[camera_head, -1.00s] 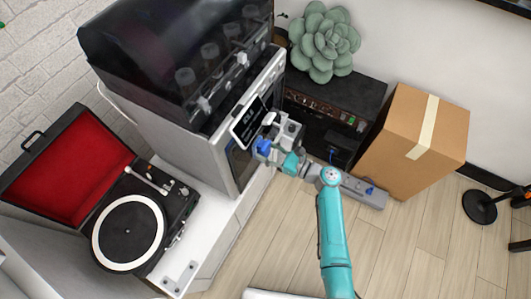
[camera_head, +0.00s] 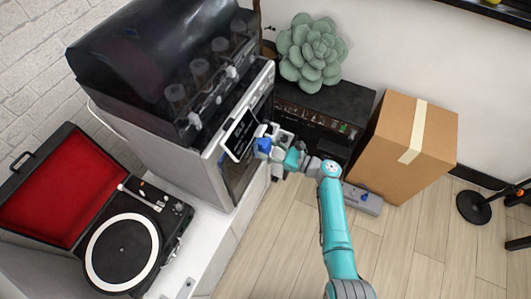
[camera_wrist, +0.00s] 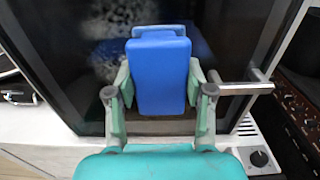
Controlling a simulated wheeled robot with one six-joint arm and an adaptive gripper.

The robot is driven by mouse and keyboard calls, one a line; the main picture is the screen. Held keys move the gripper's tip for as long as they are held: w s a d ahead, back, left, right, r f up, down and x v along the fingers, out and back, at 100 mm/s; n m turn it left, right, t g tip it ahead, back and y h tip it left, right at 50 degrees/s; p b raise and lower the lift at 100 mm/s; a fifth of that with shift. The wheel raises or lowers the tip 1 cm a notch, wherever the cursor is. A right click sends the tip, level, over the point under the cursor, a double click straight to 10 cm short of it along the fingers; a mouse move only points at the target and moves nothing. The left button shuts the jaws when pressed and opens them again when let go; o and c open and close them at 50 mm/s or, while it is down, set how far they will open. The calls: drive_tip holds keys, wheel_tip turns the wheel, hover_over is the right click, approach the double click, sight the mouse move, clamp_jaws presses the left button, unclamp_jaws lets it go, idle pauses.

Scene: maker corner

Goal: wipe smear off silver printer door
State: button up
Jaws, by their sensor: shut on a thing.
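The silver printer (camera_head: 205,165) stands at left centre in the head view, with a dark glass door (camera_head: 240,172) on its front. In the wrist view the dark door (camera_wrist: 60,50) fills most of the background. A pale, speckled smear (camera_wrist: 107,50) shows on it behind and beside the blue block. My gripper (camera_head: 275,148) is at the door's front. It is shut on a blue block (camera_wrist: 160,65), perhaps a sponge, which also shows in the head view (camera_head: 262,145). The block hides part of the smear. I cannot tell whether it touches the glass.
A metal door handle (camera_wrist: 245,88) juts out right of my gripper. A small screen (camera_head: 240,133) sits above the door. A turntable (camera_head: 122,250) is left, a black amplifier (camera_head: 330,110) and cardboard box (camera_head: 408,145) right. The wooden floor (camera_head: 410,245) is clear in front.

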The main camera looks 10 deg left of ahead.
sight(270, 142)
drive_tip(key=shift+w+d, duration=0.1)
drive_tip(key=shift+w, duration=0.25)
drive_tip(key=shift+r, duration=0.85)
drive_tip(key=shift+s+a, duration=0.45)
drive_tip(key=shift+s, duration=0.75)
drive_tip(key=shift+s+a, duration=0.45)
drive_tip(key=shift+s, duration=0.75)
drive_tip(key=shift+s+a, duration=0.45)
drive_tip(key=shift+s, duration=0.95)
drive_tip(key=shift+a+r, duration=0.1)
drive_tip(key=shift+r, duration=0.8)
drive_tip(key=shift+w+d, duration=0.45)
drive_tip(key=shift+w, duration=0.85)
drive_tip(key=shift+w+d, duration=0.45)
drive_tip(key=shift+w, duration=0.8)
drive_tip(key=shift+w+d, duration=0.45)
drive_tip(key=shift+w, duration=0.85)
drive_tip(key=shift+d, duration=0.1)
drive_tip(key=shift+v, duration=2.9)
drive_tip(key=shift+s+d, duration=0.1)
drive_tip(key=shift+d, duration=0.05)
